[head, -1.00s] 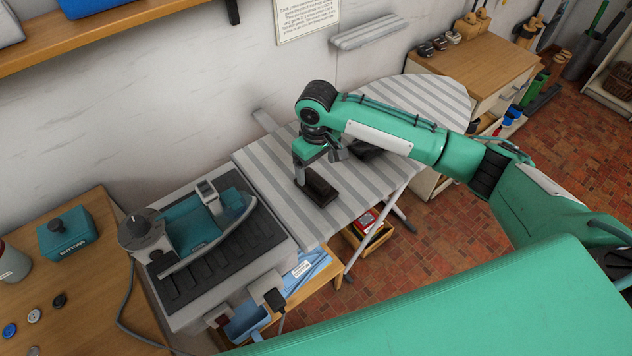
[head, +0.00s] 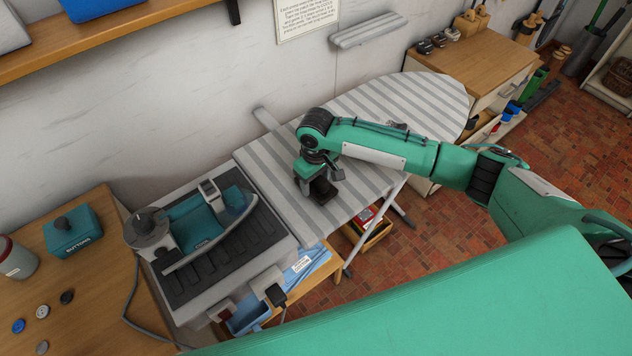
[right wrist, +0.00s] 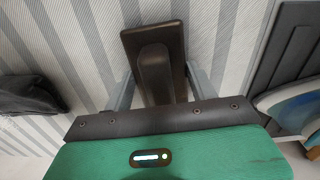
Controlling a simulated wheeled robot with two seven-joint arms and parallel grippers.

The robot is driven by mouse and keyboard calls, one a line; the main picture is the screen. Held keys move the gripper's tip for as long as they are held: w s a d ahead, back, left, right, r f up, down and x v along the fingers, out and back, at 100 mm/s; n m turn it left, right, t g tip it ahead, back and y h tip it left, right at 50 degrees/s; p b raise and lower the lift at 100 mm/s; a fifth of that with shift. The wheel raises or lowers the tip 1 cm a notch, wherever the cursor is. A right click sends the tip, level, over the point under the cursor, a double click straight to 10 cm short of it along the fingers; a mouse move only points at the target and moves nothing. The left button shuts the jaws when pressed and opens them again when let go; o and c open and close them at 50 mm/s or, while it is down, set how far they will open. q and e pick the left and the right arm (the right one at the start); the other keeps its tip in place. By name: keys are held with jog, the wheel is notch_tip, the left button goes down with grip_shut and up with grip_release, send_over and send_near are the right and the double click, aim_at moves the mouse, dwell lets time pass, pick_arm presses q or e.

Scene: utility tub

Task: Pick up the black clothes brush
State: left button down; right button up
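The black clothes brush (head: 323,193) lies on the striped ironing board, mostly hidden by my right gripper (head: 318,184) in the head view. In the right wrist view the brush (right wrist: 130,42) shows as a dark rectangular block with a raised, rounded grip on top. My right gripper (right wrist: 161,92) is open and low over it, with one grey finger on each side of the brush. I cannot tell whether either finger touches it. My left gripper is not in view.
The striped ironing board (head: 362,200) has bare room around the brush. A dark cloth (right wrist: 28,95) lies to the left in the right wrist view. A teal iron (head: 200,228) rests on its grey station (head: 262,250) left of the brush. A wall shelf (head: 130,25) is above left.

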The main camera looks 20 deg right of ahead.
jog(key=shift+c, duration=1.4)
notch_tip(320, 180, up, 20)
jog(key=b, duration=0.3)
